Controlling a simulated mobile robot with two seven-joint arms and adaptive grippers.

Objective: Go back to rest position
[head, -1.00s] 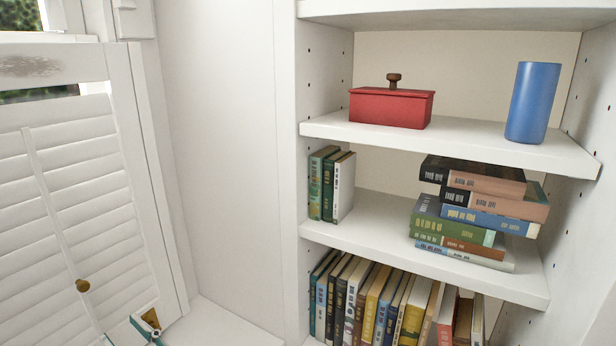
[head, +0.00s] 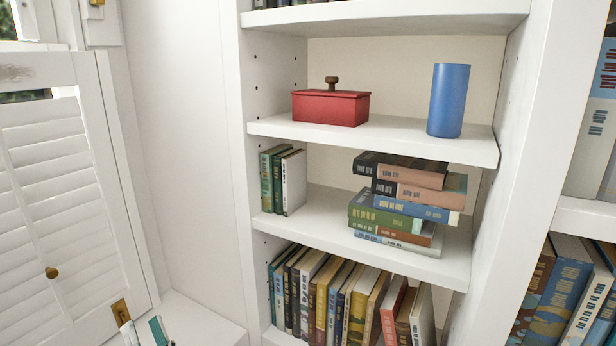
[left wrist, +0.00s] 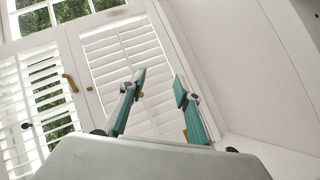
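My left gripper (left wrist: 158,84) shows in the left wrist view with its two teal fingers spread apart and nothing between them. Beyond it are the white louvred shutters. In the head view the tips of my left gripper (head: 143,333) show at the bottom left edge, in front of the shutter's lower corner and the white ledge. The rest of the left arm is out of the head view. My right gripper is in neither view.
A white bookcase holds a red lidded box (head: 330,105), a blue cylinder (head: 448,100), a book stack (head: 405,200) and rows of upright books (head: 345,295). White shutters (head: 60,180) with a brass knob (head: 51,272) stand left. The white ledge (head: 195,318) is bare.

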